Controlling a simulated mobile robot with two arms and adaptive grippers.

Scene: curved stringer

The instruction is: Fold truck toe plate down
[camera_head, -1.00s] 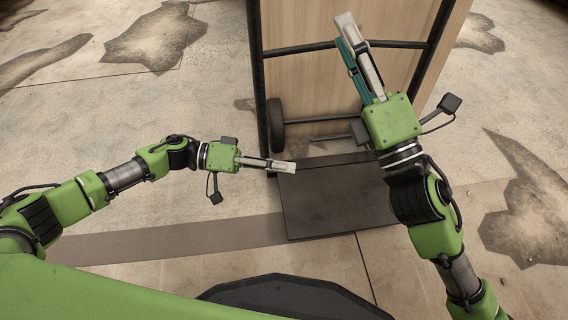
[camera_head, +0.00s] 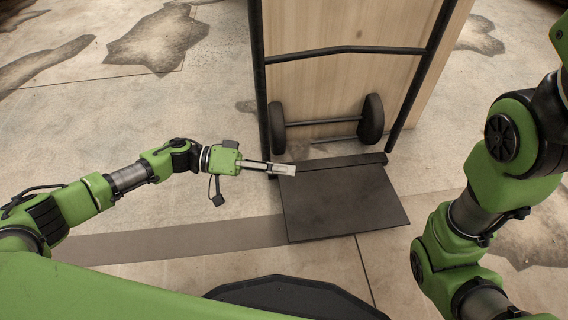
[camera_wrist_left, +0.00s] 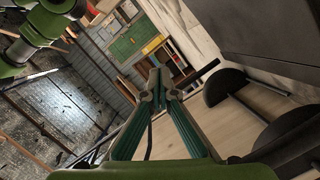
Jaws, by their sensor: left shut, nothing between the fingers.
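The truck (camera_head: 350,50) stands upright in the head view, its dark tube frame against a pale wooden panel. Its dark toe plate (camera_head: 345,203) lies flat on the floor in front of the wheels. My left gripper (camera_head: 290,169) is shut and empty at the plate's back left corner; whether it touches the plate I cannot tell. In the left wrist view its fingers (camera_wrist_left: 155,80) are together, with dark wheels and a dark panel to the right. My right arm enters at the right edge of the head view; its gripper is out of the picture.
Two black wheels (camera_head: 371,118) on an axle stand behind the toe plate. The wooden panel (camera_head: 310,85) rises behind the frame. The concrete floor (camera_head: 130,100) is clear to the left, with dark stains and a grey strip.

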